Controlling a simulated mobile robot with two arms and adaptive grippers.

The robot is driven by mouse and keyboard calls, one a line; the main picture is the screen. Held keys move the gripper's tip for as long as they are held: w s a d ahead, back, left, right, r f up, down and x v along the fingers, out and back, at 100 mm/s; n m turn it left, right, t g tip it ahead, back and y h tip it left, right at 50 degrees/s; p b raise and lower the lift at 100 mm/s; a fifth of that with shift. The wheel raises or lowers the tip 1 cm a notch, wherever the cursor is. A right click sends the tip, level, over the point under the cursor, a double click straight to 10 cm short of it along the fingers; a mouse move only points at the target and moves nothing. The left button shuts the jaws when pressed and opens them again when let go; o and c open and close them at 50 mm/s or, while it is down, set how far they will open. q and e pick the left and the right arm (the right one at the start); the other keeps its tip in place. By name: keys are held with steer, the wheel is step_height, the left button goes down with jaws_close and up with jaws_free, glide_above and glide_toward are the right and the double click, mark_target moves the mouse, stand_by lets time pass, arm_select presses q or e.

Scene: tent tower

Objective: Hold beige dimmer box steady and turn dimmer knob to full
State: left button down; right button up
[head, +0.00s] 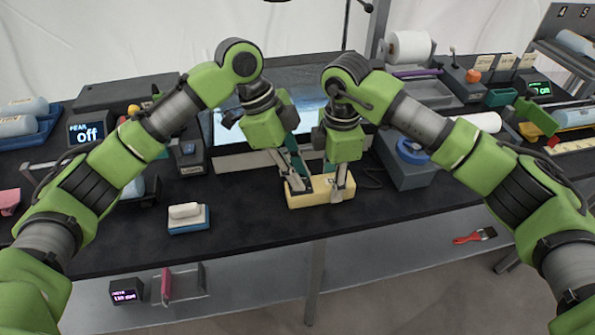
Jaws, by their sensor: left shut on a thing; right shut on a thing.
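The beige dimmer box (321,198) lies on the black bench top near its front edge, in the middle of the head view. My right gripper (341,192) reaches down to the box's right end and is shut on the box. My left gripper (299,186) points down at a dark patch on the box's left part and is shut there, apparently on the dimmer knob. The fingers hide the knob, so its setting cannot be read.
A white block on a blue base (188,218) sits to the left. A grey box with a blue tape roll (412,151) stands close on the right. A screen (230,124) is behind my grippers. A red brush (474,236) lies on the lower shelf. The bench front is mostly clear.

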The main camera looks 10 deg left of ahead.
arm_select(q)
steer(key=c, duration=1.9)
jaws_free()
steer(key=v, duration=1.2)
arm_select(e)
steer(key=o, duration=1.3)
steer(key=shift+c, duration=0.2)
